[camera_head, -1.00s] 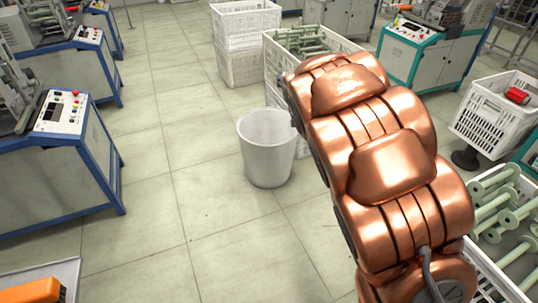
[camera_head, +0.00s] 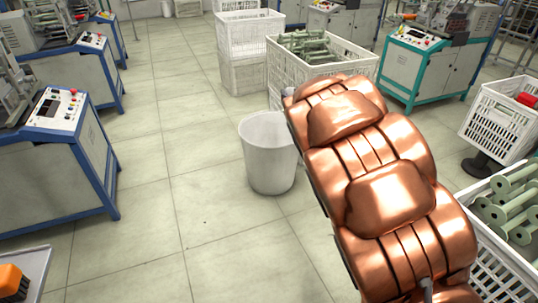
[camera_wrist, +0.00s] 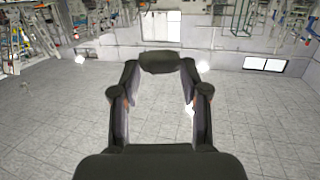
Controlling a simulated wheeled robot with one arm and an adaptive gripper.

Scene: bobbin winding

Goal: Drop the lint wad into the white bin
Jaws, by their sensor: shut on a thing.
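The white bin (camera_head: 258,165) stands upright on the floor near the middle of the head view, with its open top facing up. My copper arm passes close to its right side in the picture. In the wrist view my gripper (camera_wrist: 160,64) is closed on a dark grey, rounded thing, which I take to be the lint wad (camera_wrist: 160,60), held between the fingertips. The gripper and the wad are hidden behind my arm in the head view. I cannot tell how far the wad is from the bin.
A white crate of green bobbins (camera_head: 320,73) stands behind the bin, beside stacked white crates (camera_head: 248,40). Another bobbin crate (camera_head: 500,275) is at lower right. Blue-framed machines (camera_head: 75,150) line the left; a teal-framed one (camera_head: 425,70) is at back right. The middle floor is clear.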

